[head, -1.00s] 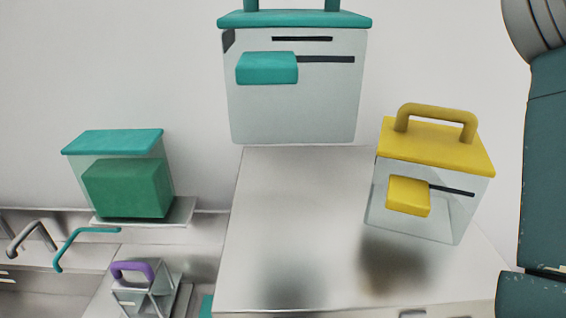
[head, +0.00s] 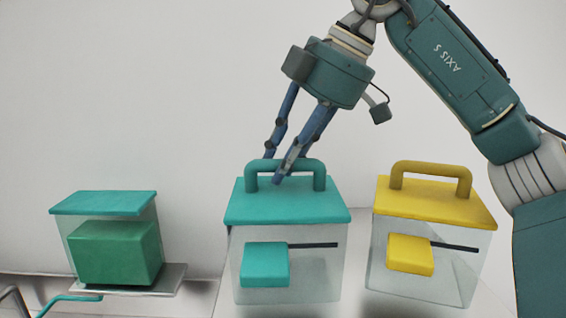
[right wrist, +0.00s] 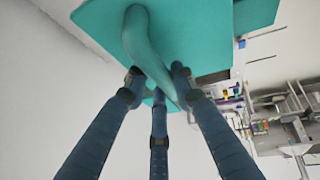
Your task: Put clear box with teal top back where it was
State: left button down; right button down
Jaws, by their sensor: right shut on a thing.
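The clear box with teal top (head: 290,205) stands upright left of the yellow-topped box. It has a teal arched handle and a teal block on its front. My right gripper (head: 275,168) is shut on the handle from above. In the right wrist view its fingers (right wrist: 158,88) close around the teal handle (right wrist: 145,45). I cannot tell whether the box's bottom touches the metal surface, as its lower edge is near the picture's bottom. My left gripper is not in view.
A clear box with yellow top (head: 435,205) stands close on the right, a narrow gap between. On the left, a smaller teal-lidded box with a green block inside (head: 118,252) sits on a small plate (head: 165,280). A plain wall is behind.

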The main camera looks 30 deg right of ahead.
jog(key=shift+d+f, duration=0.1)
jog(key=shift+f, duration=0.3)
jog(key=c, duration=1.4)
grip_release()
jog(key=shift+c, duration=0.2)
jog(key=v, duration=1.2)
jog(key=shift+w, duration=0.1)
